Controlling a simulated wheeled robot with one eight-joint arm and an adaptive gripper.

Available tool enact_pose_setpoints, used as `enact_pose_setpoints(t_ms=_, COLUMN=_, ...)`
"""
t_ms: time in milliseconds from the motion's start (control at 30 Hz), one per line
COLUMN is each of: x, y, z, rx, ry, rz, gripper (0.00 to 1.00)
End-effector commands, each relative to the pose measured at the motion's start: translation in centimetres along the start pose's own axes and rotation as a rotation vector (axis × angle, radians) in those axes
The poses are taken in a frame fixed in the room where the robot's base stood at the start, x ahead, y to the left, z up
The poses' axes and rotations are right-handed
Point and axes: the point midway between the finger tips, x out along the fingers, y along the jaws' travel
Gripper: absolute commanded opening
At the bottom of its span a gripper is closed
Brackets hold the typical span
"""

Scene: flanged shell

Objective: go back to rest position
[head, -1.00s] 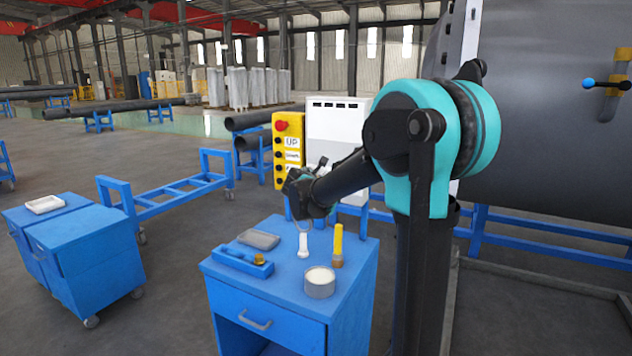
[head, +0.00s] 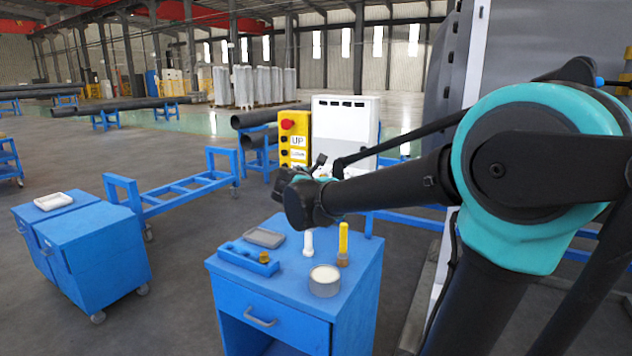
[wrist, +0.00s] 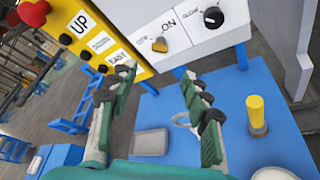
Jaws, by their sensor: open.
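My gripper (wrist: 155,118) is open and empty in the wrist view, its two green-padded fingers spread apart above the blue cabinet top (wrist: 275,148). In the head view my arm reaches in from the right, and its dark wrist end hangs over the back of the cabinet (head: 225,285); the fingers are hard to make out there. A white tool (head: 308,242) stands close below the wrist. A yellow-handled brush (head: 343,244) stands to its right, and a round tin with pale contents (head: 324,280) stands in front. A grey tray (head: 264,238) and a blue holder (head: 245,258) are on the left.
A yellow button panel (head: 294,140) and a white control box (head: 345,125) stand behind the cabinet, close past the fingers in the wrist view. Another blue cabinet (head: 100,250) and a blue frame cart (head: 180,188) are at the left. Open floor lies between the cabinets.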

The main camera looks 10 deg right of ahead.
Motion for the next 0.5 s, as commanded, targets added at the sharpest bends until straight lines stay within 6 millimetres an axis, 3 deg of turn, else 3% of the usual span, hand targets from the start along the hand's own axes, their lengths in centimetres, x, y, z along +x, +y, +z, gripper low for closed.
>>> enact_pose_setpoints(t_ms=333, x=-0.1, y=-0.3, z=0.0, rx=0.010, ry=0.001, rz=-0.006, gripper=0.48)
enact_pose_setpoints(t_ms=433, x=0.0, y=-2.5, z=0.2, rx=0.086, ry=0.007, rz=-0.048, gripper=0.48)
enact_pose_setpoints(t_ms=500, x=-0.1, y=-5.6, z=0.3, rx=0.196, ry=0.014, rz=-0.109, gripper=0.48)
